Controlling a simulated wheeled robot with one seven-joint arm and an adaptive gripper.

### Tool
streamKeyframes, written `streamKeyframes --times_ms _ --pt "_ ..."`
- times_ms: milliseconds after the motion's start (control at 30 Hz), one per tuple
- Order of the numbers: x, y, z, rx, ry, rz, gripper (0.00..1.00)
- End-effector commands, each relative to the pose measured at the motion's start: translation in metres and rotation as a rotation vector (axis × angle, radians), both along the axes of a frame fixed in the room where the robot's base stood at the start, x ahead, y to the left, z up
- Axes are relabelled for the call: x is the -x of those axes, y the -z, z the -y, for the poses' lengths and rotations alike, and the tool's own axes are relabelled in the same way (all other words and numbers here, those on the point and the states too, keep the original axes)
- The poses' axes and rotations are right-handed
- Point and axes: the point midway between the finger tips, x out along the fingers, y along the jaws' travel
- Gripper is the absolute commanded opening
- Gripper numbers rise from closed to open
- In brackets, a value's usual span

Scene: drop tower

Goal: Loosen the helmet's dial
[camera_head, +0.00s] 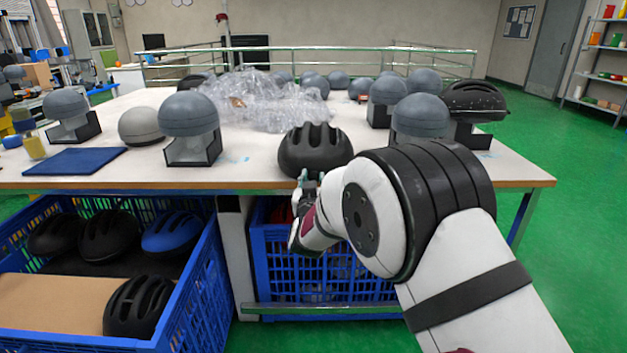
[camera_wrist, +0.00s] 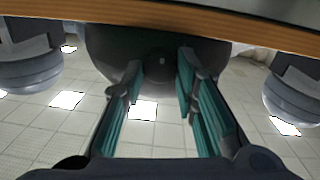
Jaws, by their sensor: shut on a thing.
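A black vented helmet (camera_head: 315,150) sits near the front edge of the white table, in front of my arm. In the wrist view, which is upside down, the helmet (camera_wrist: 108,52) fills the upper middle. Its round dark dial (camera_wrist: 160,66) faces the camera. My gripper (camera_wrist: 160,78) has its teal-lined fingers on either side of the dial, shut on it. In the head view my gripper (camera_head: 304,180) reaches to the helmet's near lower side; the dial is hidden there.
The table (camera_head: 255,168) has a wooden front edge close to my gripper. Grey headforms (camera_head: 188,113) stand left and right of the helmet, and clear plastic wrap (camera_head: 265,100) lies behind. A blue crate (camera_head: 200,300) with helmets is below left; another blue crate (camera_head: 290,270) is under the table.

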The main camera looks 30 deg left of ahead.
Motion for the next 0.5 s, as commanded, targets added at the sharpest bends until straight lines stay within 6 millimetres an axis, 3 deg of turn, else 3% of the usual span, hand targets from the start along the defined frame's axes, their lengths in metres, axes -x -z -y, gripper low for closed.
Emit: streamKeyframes --times_ms 400,433,500 --pt "0.0002 0.0028 0.0004 0.009 0.0 -0.001 0.0" --pt "0.0003 0.0028 0.0003 0.009 0.0 -0.001 0.29" --pt "0.0002 0.0028 0.0004 0.009 0.0 -0.001 0.45"
